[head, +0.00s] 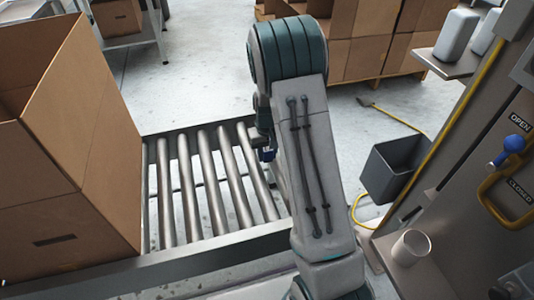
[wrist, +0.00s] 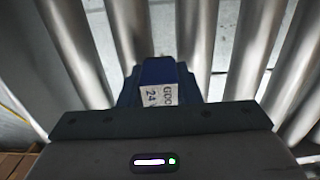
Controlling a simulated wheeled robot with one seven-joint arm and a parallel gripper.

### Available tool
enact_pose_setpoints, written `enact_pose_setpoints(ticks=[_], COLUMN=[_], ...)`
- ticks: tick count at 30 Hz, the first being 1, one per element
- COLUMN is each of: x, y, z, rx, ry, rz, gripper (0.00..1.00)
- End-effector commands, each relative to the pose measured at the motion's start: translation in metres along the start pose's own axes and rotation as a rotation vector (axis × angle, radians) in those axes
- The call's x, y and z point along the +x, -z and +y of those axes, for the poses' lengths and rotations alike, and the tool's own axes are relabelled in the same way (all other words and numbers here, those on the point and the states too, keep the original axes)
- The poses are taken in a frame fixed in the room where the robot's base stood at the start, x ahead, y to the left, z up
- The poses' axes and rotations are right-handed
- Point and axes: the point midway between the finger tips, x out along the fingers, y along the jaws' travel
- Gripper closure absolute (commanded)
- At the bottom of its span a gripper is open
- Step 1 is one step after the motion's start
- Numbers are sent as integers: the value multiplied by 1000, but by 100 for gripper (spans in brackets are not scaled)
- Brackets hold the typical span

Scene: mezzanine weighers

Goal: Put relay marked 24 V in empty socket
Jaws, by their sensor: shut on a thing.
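A dark blue relay (wrist: 158,72) with a white label reading "24" sits between the fingers of my gripper (wrist: 160,92) in the wrist view. My gripper is shut on it, above the metal rollers. In the head view my gripper is mostly hidden behind my arm, and a small blue part of the relay (head: 267,155) seems to show at its left, over the conveyor's right end. I cannot make out an empty socket in either view.
A roller conveyor (head: 215,190) carries an open cardboard box (head: 75,190) at left. At right stand a grey bin (head: 395,167), a white cup (head: 410,247) and a panel with a blue-knobbed lever (head: 513,144). A yellow cable (head: 400,122) lies on the floor.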

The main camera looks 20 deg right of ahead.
Motion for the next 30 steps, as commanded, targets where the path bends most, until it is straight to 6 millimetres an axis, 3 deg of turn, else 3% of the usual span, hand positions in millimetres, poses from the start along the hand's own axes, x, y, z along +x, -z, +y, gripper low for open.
enact_pose_setpoints(ticks=[2,3,5,6,17,30], x=[4,4,3,3,-5,-93], y=[0,0,0,0,0,0], z=[0,0,0,0,0,0], rx=[0,0,0,0,0,1], ry=[0,0,0,0,0,0], rz=[-1,-1,-1,-1,1,3], gripper=[92,67,50,48,48,48])
